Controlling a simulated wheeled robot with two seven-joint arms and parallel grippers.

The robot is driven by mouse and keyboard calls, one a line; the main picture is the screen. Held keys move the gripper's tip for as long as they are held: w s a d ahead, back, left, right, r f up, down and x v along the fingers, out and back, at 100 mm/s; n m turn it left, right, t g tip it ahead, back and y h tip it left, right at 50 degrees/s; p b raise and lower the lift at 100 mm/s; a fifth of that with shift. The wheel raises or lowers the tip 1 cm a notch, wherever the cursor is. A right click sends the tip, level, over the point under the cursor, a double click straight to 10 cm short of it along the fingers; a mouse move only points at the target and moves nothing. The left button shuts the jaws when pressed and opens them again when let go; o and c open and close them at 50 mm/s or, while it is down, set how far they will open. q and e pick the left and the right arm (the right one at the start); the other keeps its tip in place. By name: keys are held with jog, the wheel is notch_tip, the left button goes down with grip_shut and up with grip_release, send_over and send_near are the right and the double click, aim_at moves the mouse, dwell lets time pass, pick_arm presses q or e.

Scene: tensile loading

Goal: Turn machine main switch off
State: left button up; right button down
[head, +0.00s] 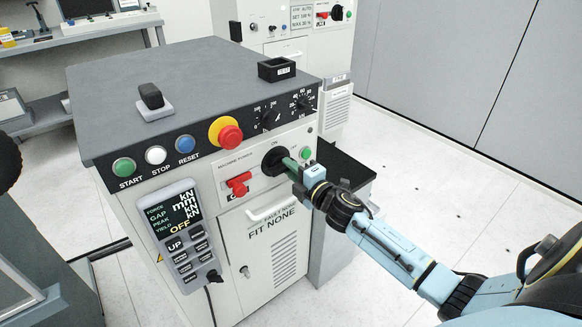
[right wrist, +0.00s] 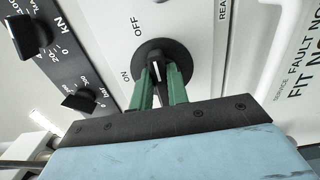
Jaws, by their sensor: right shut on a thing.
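The main switch is a round black rotary knob (head: 274,161) on the front of the grey and white machine cabinet (head: 150,215), with "ON" printed above it. My right gripper (head: 291,163) reaches it from the right, with its green fingers at the knob. In the right wrist view, the fingers (right wrist: 163,85) are shut on the black handle of the knob (right wrist: 150,51), one on each side. A white mark shows on the handle; "ON" and "OFF" are printed beside the knob. The exact setting is hard to tell. My left gripper is not in view.
A red handle (head: 238,183) sits left of the knob, and a red and yellow emergency stop (head: 227,132) is above it. A green button (head: 305,153) is close to my right gripper. A pendant (head: 182,235) hangs at the left. Floor is clear at right.

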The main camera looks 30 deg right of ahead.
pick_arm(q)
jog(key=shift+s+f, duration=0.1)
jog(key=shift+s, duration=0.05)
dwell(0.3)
pick_arm(e)
jog(key=c, duration=1.4)
grip_release()
jog(key=shift+o, duration=0.2)
jog(key=shift+s, duration=0.1)
